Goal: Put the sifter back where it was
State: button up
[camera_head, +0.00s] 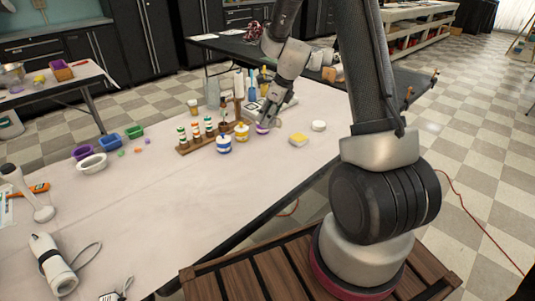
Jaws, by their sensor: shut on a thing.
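My gripper (270,118) is low over the far right part of the white-covered table (190,205). It is shut on a small purple-and-white container (262,128), which my fingers partly hide. I cannot tell whether its base touches the table. I cannot clearly make out a sifter by its shape; the held piece is too small and covered to be sure of. A yellow-and-white container (242,132) and a blue-and-white container (224,144) stand just left of it, in a row.
A wooden rack (190,149) with several small bottles stands left of the containers. A yellow block (298,140) and a white round piece (319,126) lie to the right. Upright tools stand behind my gripper. The table's middle is clear.

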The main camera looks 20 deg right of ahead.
jog(key=shift+m, duration=0.6)
jog(key=a+f, duration=0.1)
jog(key=f, duration=0.1)
jog(key=s+a+f, duration=0.1)
jog(key=f, duration=0.1)
jog(key=a+f, duration=0.1)
jog(key=f, duration=0.1)
jog(key=shift+s+a+f, duration=0.25)
jog(key=shift+a, duration=0.05)
jog(key=shift+f, duration=2.35)
jog(key=shift+f, duration=0.1)
jog(key=o, duration=1)
jog(key=shift+o, duration=0.2)
